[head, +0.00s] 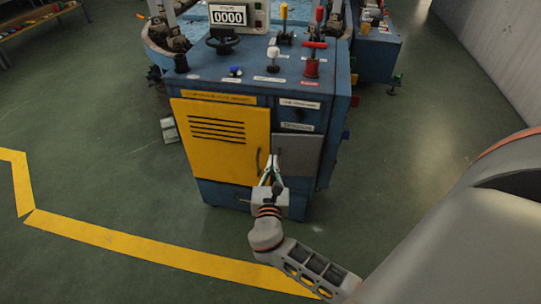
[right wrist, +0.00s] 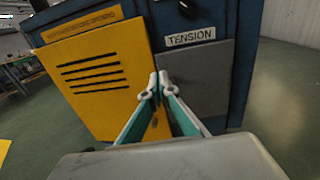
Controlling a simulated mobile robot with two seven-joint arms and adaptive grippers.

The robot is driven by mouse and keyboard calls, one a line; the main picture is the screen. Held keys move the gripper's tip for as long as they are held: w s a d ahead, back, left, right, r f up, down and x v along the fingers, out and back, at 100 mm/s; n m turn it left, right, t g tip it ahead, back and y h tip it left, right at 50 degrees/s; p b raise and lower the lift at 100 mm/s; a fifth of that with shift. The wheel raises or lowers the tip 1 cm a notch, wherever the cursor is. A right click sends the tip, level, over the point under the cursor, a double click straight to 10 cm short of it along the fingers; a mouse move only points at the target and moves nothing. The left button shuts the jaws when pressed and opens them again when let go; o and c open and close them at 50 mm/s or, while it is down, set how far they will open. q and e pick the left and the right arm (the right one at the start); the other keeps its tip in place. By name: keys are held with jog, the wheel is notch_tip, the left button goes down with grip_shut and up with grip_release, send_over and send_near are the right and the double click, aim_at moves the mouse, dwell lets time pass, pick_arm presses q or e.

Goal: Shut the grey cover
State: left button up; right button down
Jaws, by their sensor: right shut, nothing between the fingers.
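The grey cover (head: 300,154) is a plain panel on the right of the blue machine's front, beside the yellow door. It also shows in the right wrist view (right wrist: 208,72), under a label reading TENSION. It looks flush or nearly flush with the front; I cannot tell whether a small gap remains. My right gripper (head: 269,164) is shut and empty, its fingertips in front of the cover's left edge by the yellow door. In the right wrist view the closed fingertips (right wrist: 159,80) overlap that edge; contact is unclear. My left gripper is not in view.
The yellow door (head: 222,138) has black slots and a dark handle. Levers, a handwheel (head: 225,41) and a counter (head: 228,16) reading 0000 stand on top of the blue machine (head: 335,100). Yellow tape (head: 150,254) crosses the green floor. Open floor lies right of the machine.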

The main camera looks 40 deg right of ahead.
aim_at(273, 139)
jog(key=b+x, duration=0.1)
jog(key=x, duration=0.6)
jog(key=shift+f, duration=0.15)
jog(key=shift+w+d, duration=0.15)
jog(key=shift+w, duration=0.05)
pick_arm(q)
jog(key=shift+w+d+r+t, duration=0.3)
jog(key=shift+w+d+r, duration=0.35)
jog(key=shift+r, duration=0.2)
pick_arm(e)
jog(key=shift+w+d, duration=0.1)
jog(key=shift+w+d+m+g+h, duration=0.4)
jog(key=shift+w+m+g+h, duration=0.2)
jog(key=shift+w+g+h, duration=0.15)
jog(key=shift+w+d+b, duration=0.25)
jog(key=shift+b, duration=0.1)
jog(key=shift+w+d+m+g+h, duration=0.2)
jog(key=shift+w+m+g+h, duration=0.05)
jog(key=shift+m+g+h, duration=0.15)
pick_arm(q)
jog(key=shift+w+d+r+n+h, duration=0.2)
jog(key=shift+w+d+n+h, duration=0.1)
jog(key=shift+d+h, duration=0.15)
